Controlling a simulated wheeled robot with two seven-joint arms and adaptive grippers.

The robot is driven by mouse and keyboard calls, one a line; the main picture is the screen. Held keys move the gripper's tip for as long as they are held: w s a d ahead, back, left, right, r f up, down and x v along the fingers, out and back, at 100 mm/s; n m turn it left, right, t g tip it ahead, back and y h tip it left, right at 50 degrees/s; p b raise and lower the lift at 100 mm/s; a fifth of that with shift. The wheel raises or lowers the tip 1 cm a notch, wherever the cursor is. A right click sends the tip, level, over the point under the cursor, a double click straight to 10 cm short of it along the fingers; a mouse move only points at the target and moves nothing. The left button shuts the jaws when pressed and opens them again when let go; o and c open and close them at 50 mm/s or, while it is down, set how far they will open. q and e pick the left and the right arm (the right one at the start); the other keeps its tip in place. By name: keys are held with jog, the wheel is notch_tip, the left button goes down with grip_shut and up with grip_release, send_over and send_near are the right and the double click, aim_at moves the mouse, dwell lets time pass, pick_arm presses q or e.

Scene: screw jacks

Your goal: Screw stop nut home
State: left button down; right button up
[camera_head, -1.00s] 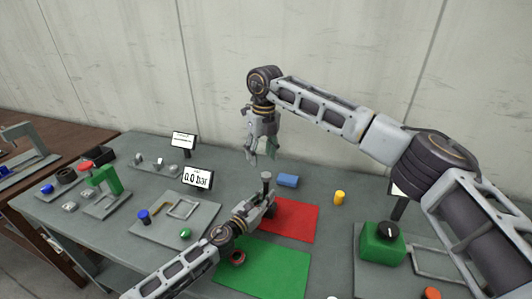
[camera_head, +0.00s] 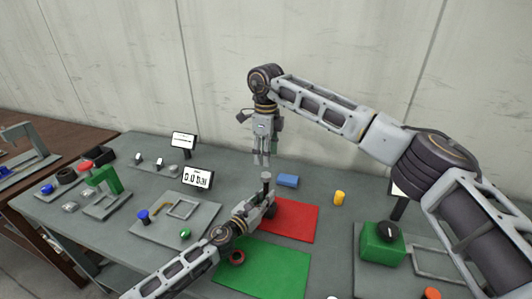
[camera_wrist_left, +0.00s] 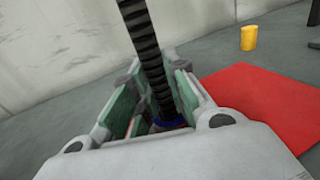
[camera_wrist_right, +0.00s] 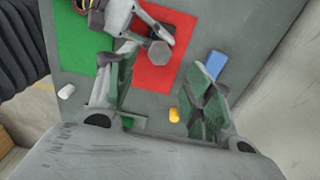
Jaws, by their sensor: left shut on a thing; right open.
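A dark threaded rod (camera_wrist_left: 145,45) with a grey hexagonal head (camera_head: 267,176) stands upright by the red mat. In the right wrist view the head (camera_wrist_right: 160,52) is seen from above. My left gripper (camera_head: 268,203) is shut around the rod below its head. A blue ring (camera_wrist_left: 170,123) shows low between its fingers in the left wrist view. My right gripper (camera_head: 262,163) is open and empty, pointing down above the head and apart from it.
The red mat (camera_head: 300,222) and green mat (camera_head: 270,275) lie in front. A blue block (camera_head: 288,181) and a yellow cylinder (camera_head: 339,198) stand behind and right. A green box with a knob (camera_head: 382,243) is at right, a grey fixture plate (camera_head: 165,228) at left.

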aim_at(266, 175)
jog(key=shift+f, duration=0.15)
dwell(0.4)
jog(key=shift+f, duration=3.85)
jog(key=shift+c, duration=0.3)
jog(key=c, duration=1)
jog(key=o, duration=1.2)
jog(key=shift+r, duration=0.15)
